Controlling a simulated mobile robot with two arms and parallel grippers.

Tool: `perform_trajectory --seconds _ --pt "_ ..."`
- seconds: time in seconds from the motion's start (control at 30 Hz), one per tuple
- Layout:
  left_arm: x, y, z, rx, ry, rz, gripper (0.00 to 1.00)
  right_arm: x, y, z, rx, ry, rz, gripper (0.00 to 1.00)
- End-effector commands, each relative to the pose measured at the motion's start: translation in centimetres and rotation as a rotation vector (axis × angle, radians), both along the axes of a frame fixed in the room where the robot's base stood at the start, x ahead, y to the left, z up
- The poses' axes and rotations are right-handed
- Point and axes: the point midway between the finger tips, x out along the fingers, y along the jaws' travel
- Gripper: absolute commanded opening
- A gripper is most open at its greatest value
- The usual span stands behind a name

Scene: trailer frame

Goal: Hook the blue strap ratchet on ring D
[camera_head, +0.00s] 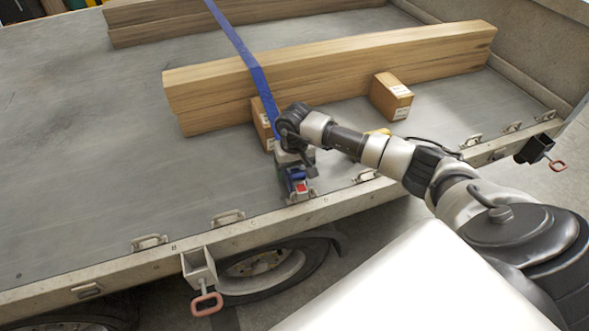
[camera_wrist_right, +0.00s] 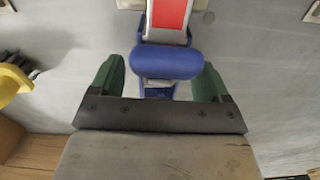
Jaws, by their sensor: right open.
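The blue strap (camera_head: 243,50) runs over the stacked wooden beams and down toward the trailer edge. Its ratchet (camera_head: 299,187), blue with a red label, is at the near edge of the bed, just below my right gripper (camera_head: 296,172). In the right wrist view the ratchet's blue rounded part (camera_wrist_right: 166,62) lies between the two green fingers of my right gripper (camera_wrist_right: 155,75), which is open with small gaps on both sides. Metal rings, such as one left of the ratchet (camera_head: 228,217) and one right of it (camera_head: 367,176), line the edge. I cannot read which is D. My left gripper is out of view.
Wooden beams (camera_head: 340,72) lie across the bed, with a cardboard box (camera_head: 391,97) beside them and another (camera_head: 262,124) partly behind my right arm. A yellow object (camera_wrist_right: 12,82) shows at the left in the wrist view. The left bed area is clear.

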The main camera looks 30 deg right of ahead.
Motion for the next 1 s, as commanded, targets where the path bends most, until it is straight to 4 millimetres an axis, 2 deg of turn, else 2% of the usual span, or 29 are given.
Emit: perform_trajectory --seconds 0.4,0.53,0.7,0.87,0.97,1.0 --pt "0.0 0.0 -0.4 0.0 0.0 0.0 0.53 0.1 -0.1 7.8 -0.002 -0.006 0.002 0.77" --pt "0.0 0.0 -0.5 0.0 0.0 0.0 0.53 0.1 -0.1 9.5 -0.001 -0.005 0.0 0.77" --pt "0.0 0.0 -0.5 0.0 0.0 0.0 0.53 0.0 0.0 10.3 -0.001 -0.002 0.0 0.77" --pt "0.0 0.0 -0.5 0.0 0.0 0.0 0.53 0.0 0.3 10.2 0.012 -0.005 -0.001 0.77" --pt "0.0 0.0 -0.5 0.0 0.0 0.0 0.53 -0.1 2.7 9.4 0.1 -0.025 -0.019 0.77" --pt "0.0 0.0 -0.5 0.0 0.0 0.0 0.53 -0.2 4.5 9.0 0.169 -0.039 -0.038 0.77"
